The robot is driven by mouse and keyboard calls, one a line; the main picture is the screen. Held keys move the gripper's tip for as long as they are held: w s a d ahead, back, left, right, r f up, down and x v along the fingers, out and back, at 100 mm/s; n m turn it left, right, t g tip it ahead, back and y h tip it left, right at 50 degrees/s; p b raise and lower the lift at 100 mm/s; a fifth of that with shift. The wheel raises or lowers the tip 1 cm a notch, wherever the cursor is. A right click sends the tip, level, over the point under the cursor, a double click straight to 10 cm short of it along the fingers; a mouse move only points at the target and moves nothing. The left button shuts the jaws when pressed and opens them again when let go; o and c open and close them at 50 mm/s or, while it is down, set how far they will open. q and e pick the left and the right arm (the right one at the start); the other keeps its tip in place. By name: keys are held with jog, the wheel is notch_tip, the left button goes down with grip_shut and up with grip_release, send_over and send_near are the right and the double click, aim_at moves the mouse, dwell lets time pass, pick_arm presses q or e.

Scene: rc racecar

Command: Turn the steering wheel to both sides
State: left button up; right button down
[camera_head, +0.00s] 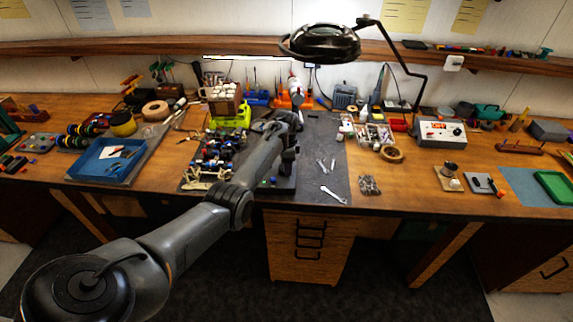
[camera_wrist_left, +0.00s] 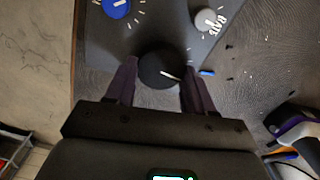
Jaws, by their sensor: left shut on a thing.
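A round black steering wheel knob (camera_wrist_left: 158,70) with a white mark sits on a dark control panel (camera_wrist_left: 170,20) in the left wrist view. My left gripper (camera_wrist_left: 158,78) has a finger on each side of the knob and is shut on it. The panel also carries a blue knob (camera_wrist_left: 116,8) and a grey knob (camera_wrist_left: 207,20) marked RATE. In the head view my left arm reaches over the bench to the control box (camera_head: 282,185) near the front edge and hides much of it. My right gripper is not in view.
The racecar chassis (camera_head: 212,152) lies left of the arm on the dark mat (camera_head: 335,165). Wrenches (camera_head: 333,194) lie right of it. A blue tray (camera_head: 108,159) stands left, a power supply (camera_head: 440,131) right. A lamp (camera_head: 325,42) hangs above.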

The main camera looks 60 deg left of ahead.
pick_arm(q)
jog(key=n+p, duration=0.2)
jog(key=n, duration=0.1)
jog(key=shift+r+n, duration=0.15)
jog(key=shift+n, duration=0.15)
jog(key=n, duration=0.3)
jog(key=shift+a+p, duration=0.1)
jog(key=shift+p, duration=0.3)
jog(key=shift+n, duration=1.4)
jog(key=shift+a, duration=0.1)
